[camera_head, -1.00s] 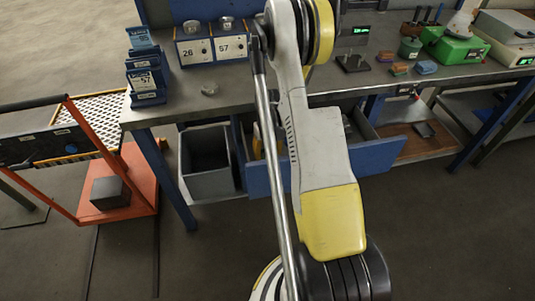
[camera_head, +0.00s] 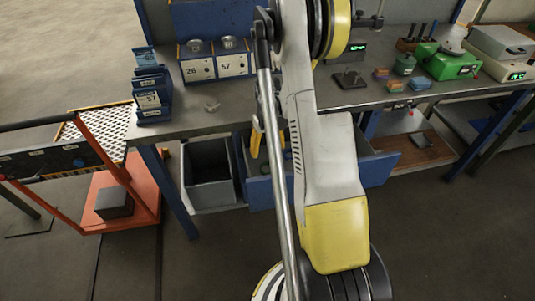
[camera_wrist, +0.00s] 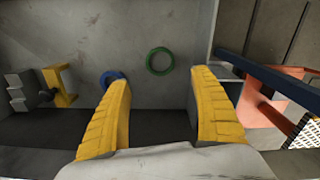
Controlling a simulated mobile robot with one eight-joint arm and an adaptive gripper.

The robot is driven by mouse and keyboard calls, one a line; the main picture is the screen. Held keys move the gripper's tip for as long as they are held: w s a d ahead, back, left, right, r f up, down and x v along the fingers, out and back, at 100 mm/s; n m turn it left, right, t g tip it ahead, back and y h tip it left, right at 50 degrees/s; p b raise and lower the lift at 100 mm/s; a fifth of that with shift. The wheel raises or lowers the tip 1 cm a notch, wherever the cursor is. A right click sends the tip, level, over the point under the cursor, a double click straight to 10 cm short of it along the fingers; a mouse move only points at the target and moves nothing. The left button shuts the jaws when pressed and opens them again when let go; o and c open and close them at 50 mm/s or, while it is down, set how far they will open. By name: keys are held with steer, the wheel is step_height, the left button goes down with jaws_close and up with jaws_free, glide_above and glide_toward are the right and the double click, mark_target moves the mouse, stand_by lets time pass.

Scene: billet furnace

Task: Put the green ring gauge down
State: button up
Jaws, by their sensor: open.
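The green ring gauge (camera_wrist: 160,61) lies flat on a grey surface in the wrist view, beyond and between the fingertips. It is apart from both fingers. My gripper (camera_wrist: 163,80) is open and empty, with its two yellow fingers spread wide. A blue ring (camera_wrist: 110,78) lies to the left of the green one, partly hidden behind the left finger. In the head view my arm covers part of the open blue drawer (camera_head: 378,168), and the green ring cannot be made out there.
A grey and yellow device (camera_wrist: 45,88) stands at the left in the wrist view. The head view shows a grey bin (camera_head: 212,196) beside the drawer, an orange cart (camera_head: 135,205) at left, and the bench (camera_head: 190,125) bearing a blue rack (camera_head: 150,95) and green scale (camera_head: 445,62).

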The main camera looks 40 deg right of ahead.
steer(key=a+r+n+t+h, duration=0.1)
steer(key=a+r+t, duration=0.1)
steer(key=a+r, duration=0.75)
steer(key=a+r+n+t, duration=0.1)
steer(key=a+r, duration=0.6)
steer(key=r, duration=0.5)
steer(key=s+a+r+n+t+y, duration=0.1)
steer(key=s+a+r+t, duration=0.3)
steer(key=s+a, duration=0.7)
steer(key=shift+s+a+r+n, duration=0.35)
steer(key=shift+a+r+n, duration=0.15)
steer(key=shift+a+r, duration=0.4)
